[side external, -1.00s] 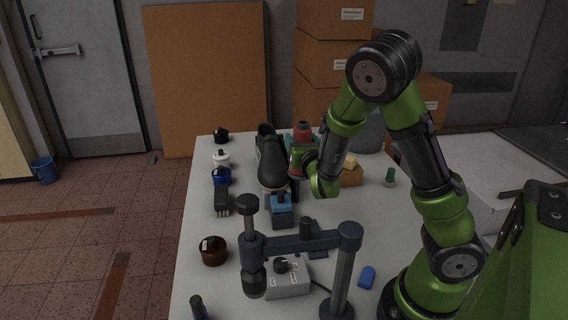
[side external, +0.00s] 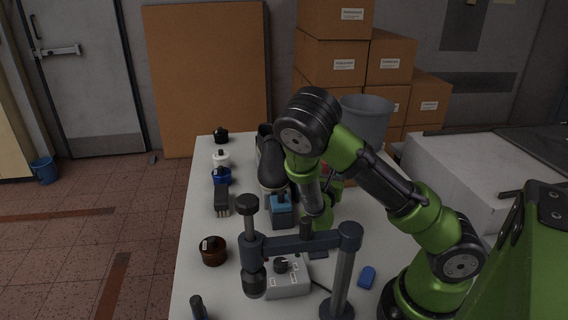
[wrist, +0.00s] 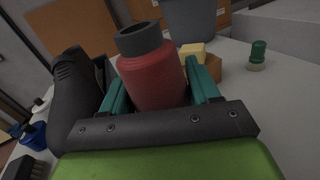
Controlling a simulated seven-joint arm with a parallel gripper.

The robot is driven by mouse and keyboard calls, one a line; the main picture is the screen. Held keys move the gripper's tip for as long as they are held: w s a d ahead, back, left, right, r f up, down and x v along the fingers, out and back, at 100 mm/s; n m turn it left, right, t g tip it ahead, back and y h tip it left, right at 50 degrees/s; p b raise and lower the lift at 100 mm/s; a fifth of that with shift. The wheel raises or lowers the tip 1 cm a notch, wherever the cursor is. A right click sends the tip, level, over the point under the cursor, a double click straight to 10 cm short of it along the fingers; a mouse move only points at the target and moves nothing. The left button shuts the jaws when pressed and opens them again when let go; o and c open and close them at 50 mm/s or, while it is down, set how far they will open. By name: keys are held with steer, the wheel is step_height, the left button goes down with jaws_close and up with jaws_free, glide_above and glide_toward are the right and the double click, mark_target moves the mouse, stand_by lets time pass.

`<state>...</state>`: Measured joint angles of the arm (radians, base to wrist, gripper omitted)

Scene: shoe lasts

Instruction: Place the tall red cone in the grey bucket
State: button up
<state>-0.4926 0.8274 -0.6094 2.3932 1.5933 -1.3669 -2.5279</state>
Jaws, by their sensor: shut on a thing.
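The tall red cone (wrist: 155,78) is a red, bottle-like body with a dark grey top, close up in the wrist view. My gripper (wrist: 160,88) is shut on it, with a teal finger on each side. In the side view my arm hides most of both, and only a bit of red (side external: 325,169) shows. The grey bucket (side external: 367,117) stands at the far right end of the table. In the wrist view the bucket (wrist: 192,20) is beyond the cone, apart from it. I cannot tell how high the cone is above the table.
A black shoe (wrist: 78,105) stands left of my gripper.

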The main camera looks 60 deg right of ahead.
mark_target(326, 168)
steer(key=shift+f, duration=1.65)
steer(key=shift+f, duration=0.1)
steer(key=o, duration=1.3)
steer(key=a+r, duration=0.1)
steer(key=r, duration=0.1)
steer(key=s+a+r, duration=0.1)
steer(key=a+r, duration=0.1)
steer(key=s+a+r, duration=0.1)
steer(key=r, duration=0.1)
steer(key=shift+a+r, duration=0.3)
steer(key=shift+a, duration=0.05)
steer(key=shift+r, duration=0.3)
steer(key=shift+c, duration=0.5)
